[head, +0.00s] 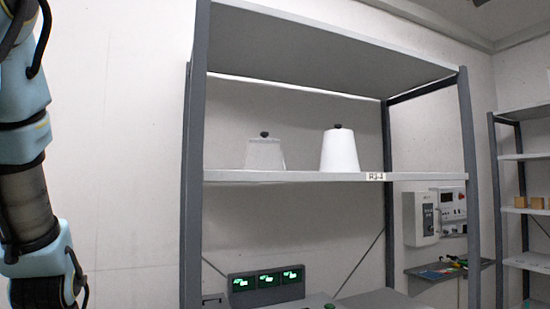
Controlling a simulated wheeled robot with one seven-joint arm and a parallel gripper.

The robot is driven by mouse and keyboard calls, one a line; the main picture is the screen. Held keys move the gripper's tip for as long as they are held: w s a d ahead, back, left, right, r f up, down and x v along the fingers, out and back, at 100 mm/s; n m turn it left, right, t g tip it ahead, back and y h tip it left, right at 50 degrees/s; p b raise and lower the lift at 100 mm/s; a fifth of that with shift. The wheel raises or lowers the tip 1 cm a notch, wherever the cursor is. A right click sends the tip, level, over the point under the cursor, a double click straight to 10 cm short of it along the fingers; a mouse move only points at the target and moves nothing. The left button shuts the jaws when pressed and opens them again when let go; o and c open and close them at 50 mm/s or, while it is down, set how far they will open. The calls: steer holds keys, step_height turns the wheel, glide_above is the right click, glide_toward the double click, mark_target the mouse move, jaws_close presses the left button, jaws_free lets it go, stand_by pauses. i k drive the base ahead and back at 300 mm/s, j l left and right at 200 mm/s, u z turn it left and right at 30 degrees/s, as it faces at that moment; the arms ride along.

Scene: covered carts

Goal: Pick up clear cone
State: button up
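The clear cone (265,155) is a see-through, flat-topped cone with a dark knob on top. It stands upright on the middle shelf (300,176) of a grey rack, left of centre in the head view. A white opaque cone (340,152), a little taller and also with a dark knob, stands to its right with a gap between them. My arm hangs along the left edge of the picture, well apart from the rack. My gripper is out of the frame.
The rack's dark left post (193,200) stands between my arm and the cones. An upper shelf (330,45) overhangs them. Green-lit displays (267,281) sit below. A wall box (421,218) and another rack (522,157) are at right. The shelf beside the cones is clear.

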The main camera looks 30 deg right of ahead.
mark_target(264, 154)
steer(key=l+u, duration=0.15)
steer(key=l, duration=2.3)
